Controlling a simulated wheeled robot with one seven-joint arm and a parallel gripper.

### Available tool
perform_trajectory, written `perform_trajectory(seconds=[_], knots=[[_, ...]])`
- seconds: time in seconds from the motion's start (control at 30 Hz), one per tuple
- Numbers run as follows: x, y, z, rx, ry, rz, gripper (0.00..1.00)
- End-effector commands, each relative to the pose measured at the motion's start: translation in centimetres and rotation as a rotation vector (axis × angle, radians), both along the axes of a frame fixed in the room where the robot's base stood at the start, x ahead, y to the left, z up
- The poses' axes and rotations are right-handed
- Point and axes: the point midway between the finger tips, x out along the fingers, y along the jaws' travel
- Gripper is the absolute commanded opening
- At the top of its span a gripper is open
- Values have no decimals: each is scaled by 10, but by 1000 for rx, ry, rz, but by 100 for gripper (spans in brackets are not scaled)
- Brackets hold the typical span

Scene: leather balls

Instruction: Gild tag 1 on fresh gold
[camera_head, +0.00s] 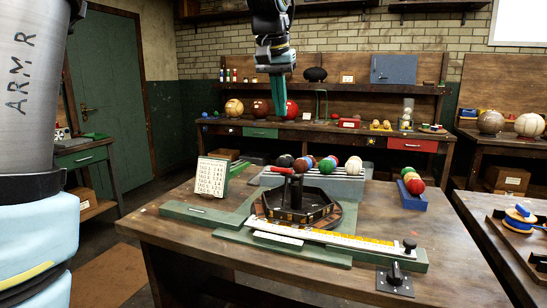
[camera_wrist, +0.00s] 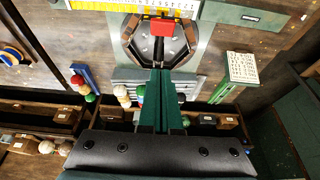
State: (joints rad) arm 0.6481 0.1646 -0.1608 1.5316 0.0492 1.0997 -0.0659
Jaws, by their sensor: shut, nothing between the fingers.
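My gripper (camera_head: 277,112) hangs high above the back of the table, green fingers together, holding nothing. In the wrist view its fingers (camera_wrist: 160,72) point toward the hexagonal dark station (camera_wrist: 138,45). That station (camera_head: 325,216) sits mid-table with a post and a red-ended lever (camera_head: 281,170); from above, its red part (camera_wrist: 161,27) shows. In front lies a strip with white and yellow markings (camera_head: 330,241), which also shows in the wrist view (camera_wrist: 125,5). A printed card (camera_head: 212,177) stands at left; its text is too small to read surely. I cannot tell which part is tag 1.
A grey ribbed rack (camera_head: 345,186) behind the station bears several balls. A blue holder (camera_head: 411,199) with coloured balls stands at right. A dark knob on a plate (camera_head: 395,279) is at the front right. The table's front left is clear.

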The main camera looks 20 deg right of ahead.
Motion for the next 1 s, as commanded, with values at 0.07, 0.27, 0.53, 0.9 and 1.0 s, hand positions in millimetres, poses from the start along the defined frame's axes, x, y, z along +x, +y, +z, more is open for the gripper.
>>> perform_trajectory(seconds=[0.07,0.27,0.53,0.9,1.0], knots=[[0,0,0,0,0,0,0],[4,-3,-14,2,2,1,0],[17,-15,-63,4,4,0,0],[16,-14,-119,2,2,1,0],[14,-12,-126,0,1,1,0]])
